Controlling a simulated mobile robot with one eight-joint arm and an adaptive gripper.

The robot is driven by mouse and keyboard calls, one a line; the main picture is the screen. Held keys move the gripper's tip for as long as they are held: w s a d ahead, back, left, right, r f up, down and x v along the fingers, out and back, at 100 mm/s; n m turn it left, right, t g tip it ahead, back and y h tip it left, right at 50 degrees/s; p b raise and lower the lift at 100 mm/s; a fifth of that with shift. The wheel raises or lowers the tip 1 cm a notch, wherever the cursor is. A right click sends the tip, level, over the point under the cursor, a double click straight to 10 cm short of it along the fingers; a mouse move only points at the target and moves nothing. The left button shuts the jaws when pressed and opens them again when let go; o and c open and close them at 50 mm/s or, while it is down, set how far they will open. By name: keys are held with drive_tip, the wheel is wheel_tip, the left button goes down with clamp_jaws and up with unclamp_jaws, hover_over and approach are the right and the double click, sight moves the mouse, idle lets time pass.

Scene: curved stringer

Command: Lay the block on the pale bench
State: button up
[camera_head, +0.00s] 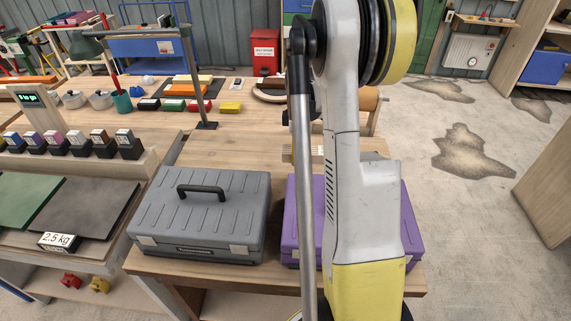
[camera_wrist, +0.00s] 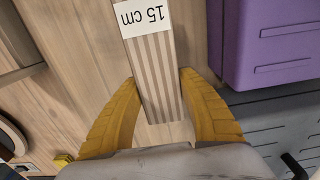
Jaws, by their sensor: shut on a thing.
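The block (camera_wrist: 160,70) is a long bar with pale and brown stripes and a white "15 cm" label, which reads upside down in the wrist view. My gripper (camera_wrist: 159,77) has its two yellow fingers closed on the block's sides near its lower end. The block's upper end runs out of the wrist view. In the head view, a small striped part of the block (camera_head: 300,156) shows beside my arm, which hides the rest and my gripper. The pale bench (camera_head: 235,150) is wooden; I cannot tell whether the block touches it.
A grey case (camera_head: 205,215) and a purple case (camera_head: 291,215) stand at the bench's front edge. A metal stand (camera_head: 206,125) and several coloured blocks are farther back. A side table with mats (camera_head: 85,205) is at left. Bare wood lies behind the grey case.

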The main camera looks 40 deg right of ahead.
drive_tip(key=d+r+p, duration=0.1)
drive_tip(key=d+r, duration=0.2)
drive_tip(key=d, duration=0.2)
drive_tip(key=shift+s+d+r, duration=0.15)
drive_tip(key=shift+s+d, duration=0.05)
drive_tip(key=shift+s, duration=0.1)
